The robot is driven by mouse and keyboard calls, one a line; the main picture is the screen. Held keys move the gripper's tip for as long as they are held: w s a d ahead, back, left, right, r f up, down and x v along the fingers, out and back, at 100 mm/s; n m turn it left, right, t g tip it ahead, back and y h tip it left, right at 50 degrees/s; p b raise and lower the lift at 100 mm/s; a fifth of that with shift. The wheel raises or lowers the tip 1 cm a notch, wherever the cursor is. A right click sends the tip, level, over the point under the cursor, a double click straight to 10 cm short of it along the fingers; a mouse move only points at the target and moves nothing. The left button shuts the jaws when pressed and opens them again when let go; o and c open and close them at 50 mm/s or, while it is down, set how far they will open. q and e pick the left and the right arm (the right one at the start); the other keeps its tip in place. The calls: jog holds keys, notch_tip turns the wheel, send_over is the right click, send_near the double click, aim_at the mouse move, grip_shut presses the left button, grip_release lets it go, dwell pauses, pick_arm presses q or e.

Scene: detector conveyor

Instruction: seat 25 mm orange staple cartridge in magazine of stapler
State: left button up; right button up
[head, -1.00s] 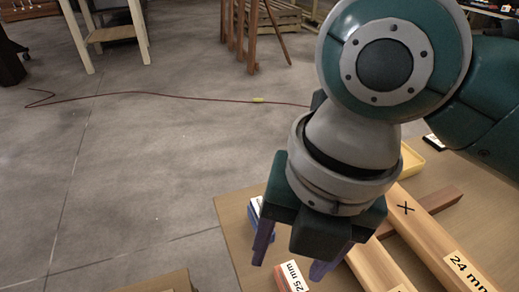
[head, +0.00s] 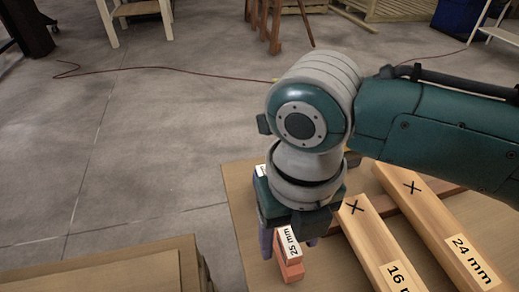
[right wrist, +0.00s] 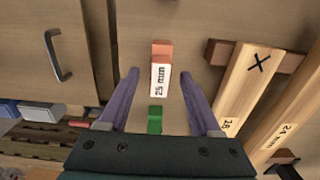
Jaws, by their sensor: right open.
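The orange cartridge (head: 291,269) has a white label reading "25 mm" and lies on the wooden worktop. It also shows in the right wrist view (right wrist: 161,51), with its label toward my gripper. My right gripper (head: 289,240) points down over it, with the purple fingers on either side of it. In the right wrist view the open fingers (right wrist: 160,75) have clear gaps to the cartridge on both sides. I cannot tell how far above the worktop the fingertips are. I cannot make out the stapler or its magazine. My left gripper is not in view.
Two boards marked with an X, labelled "16" (head: 373,243) and "24 mm" (head: 440,225), lie right of the cartridge across a darker wooden bar (right wrist: 217,53). A small green block (right wrist: 155,117) lies near the cartridge. A wooden cabinet (head: 110,272) stands at front left.

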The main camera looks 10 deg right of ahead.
jog(key=shift+f, duration=0.35)
jog(key=shift+c, duration=0.3)
grip_shut()
